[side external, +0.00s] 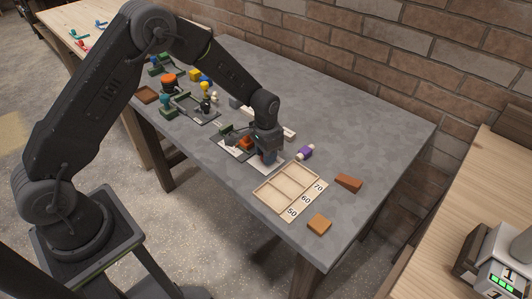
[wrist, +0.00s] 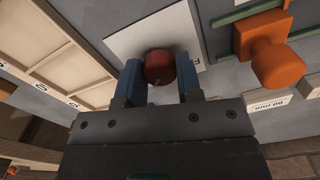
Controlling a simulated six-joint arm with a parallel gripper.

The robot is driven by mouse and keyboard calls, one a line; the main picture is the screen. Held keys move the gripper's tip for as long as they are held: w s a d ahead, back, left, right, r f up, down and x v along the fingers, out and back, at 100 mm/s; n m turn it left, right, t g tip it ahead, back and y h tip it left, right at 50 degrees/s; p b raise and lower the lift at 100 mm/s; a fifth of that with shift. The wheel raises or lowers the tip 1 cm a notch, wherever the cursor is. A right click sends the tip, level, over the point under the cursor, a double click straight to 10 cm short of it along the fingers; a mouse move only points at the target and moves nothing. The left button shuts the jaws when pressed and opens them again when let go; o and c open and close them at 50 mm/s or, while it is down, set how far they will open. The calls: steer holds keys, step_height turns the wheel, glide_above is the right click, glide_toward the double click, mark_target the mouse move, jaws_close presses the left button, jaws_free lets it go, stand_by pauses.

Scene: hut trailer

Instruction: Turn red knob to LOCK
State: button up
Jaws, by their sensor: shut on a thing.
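The red knob (wrist: 159,66) sits on a white plate (wrist: 130,40) in the wrist view. My gripper (wrist: 159,82) is shut on the knob, with one blue finger on each side of it. A thin mark shows on the knob's near face. Part of a letter shows at the plate's right edge; the rest of the lettering is hidden, so I cannot tell which setting the knob is at. In the side view my gripper (side external: 266,158) is low over the grey table, and it hides most of the knob.
A wooden tray (wrist: 48,47) with compartments marked 50, 60 and 70 lies beside the plate. An orange knob-shaped piece (wrist: 272,60) stands close on the other side. A purple piece (side external: 305,152) and wooden blocks (side external: 348,183) lie nearby.

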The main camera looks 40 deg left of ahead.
stand_by(0.4)
steer(key=o, duration=0.9)
steer(key=shift+o, duration=0.2)
step_height(320, 180, up, 14)
